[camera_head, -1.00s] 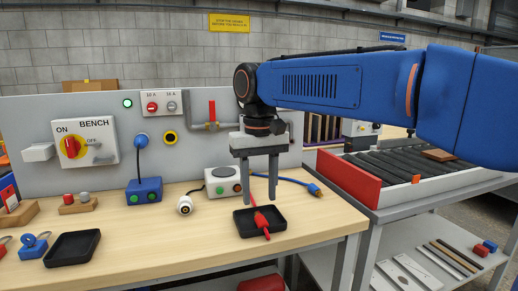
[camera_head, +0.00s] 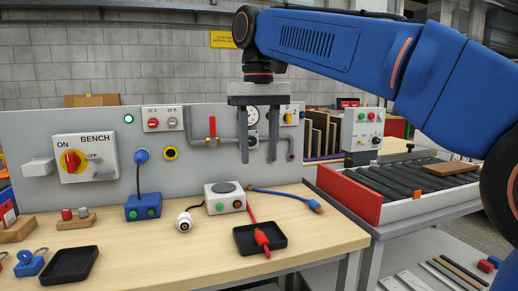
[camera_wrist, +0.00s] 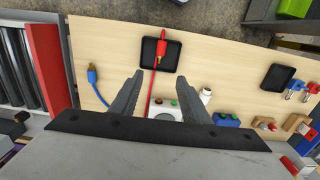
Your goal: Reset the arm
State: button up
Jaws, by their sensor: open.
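My gripper (camera_head: 258,147) is open and empty, pointing down, raised well above the bench in front of the grey panel. In the wrist view my gripper (camera_wrist: 157,98) shows both fingers apart with nothing between them but the view of the bench below. A red plug (camera_head: 262,239) on a red cable lies in a black tray (camera_head: 280,249) on the bench below. The red plug (camera_wrist: 161,54) also lies in the black tray (camera_wrist: 149,48) in the wrist view, clear of the fingers.
The grey panel (camera_head: 30,117) with a bench switch (camera_head: 83,158) and pipe stands behind. A roller conveyor (camera_head: 385,180) is at right.

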dwell(0.3)
jog(key=s+d+f+m+t, duration=0.1)
jog(key=s+d+f, duration=0.3)
jog(key=d+f, duration=0.35)
jog(key=s+d+f+m+t, duration=0.1)
jog(key=s+d+f, duration=0.2)
jog(key=d+f, duration=0.45)
jog(key=s+d+f+t, duration=0.1)
jog(key=s+d+f, duration=0.3)
jog(key=f, duration=0.2)
jog(key=s+d+f+t, duration=0.1)
jog(key=s+d+f, duration=0.3)
jog(key=f, duration=0.3)
jog(key=s+d+f+m, duration=0.1)
jog(key=s+d+f, duration=0.3)
jog(key=s+f, duration=0.1)
jog(key=shift+s+f+t, duration=0.15)
jog(key=shift+f+t, duration=0.25)
jog(key=shift+f, duration=0.35)
